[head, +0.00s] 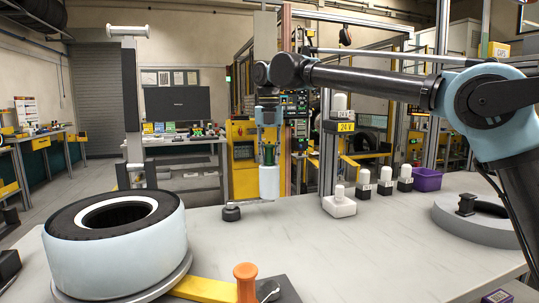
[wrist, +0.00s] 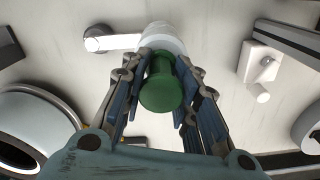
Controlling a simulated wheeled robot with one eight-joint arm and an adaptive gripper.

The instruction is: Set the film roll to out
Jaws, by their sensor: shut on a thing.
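The film roll (head: 269,184) is a white upright cylinder with a green handle (head: 269,155) on top. It stands on a flat arm (head: 250,204) that runs left to a dark round pivot (head: 231,213) on the table. My gripper (head: 268,142) comes down from above and is shut on the green handle. In the wrist view, my gripper's fingers (wrist: 168,66) flank the green handle (wrist: 163,90), with the white roll (wrist: 162,40) behind it. The flat arm (wrist: 122,41) also shows there, reaching left to the pivot (wrist: 97,37).
A tyre wrapped in pale film (head: 116,255) stands at the left front. An orange knob (head: 246,271) on a yellow lever (head: 205,288) is at the front. A white block (head: 339,206), small white-topped pieces (head: 385,181) and a purple bin (head: 427,179) are to the right. The table between is clear.

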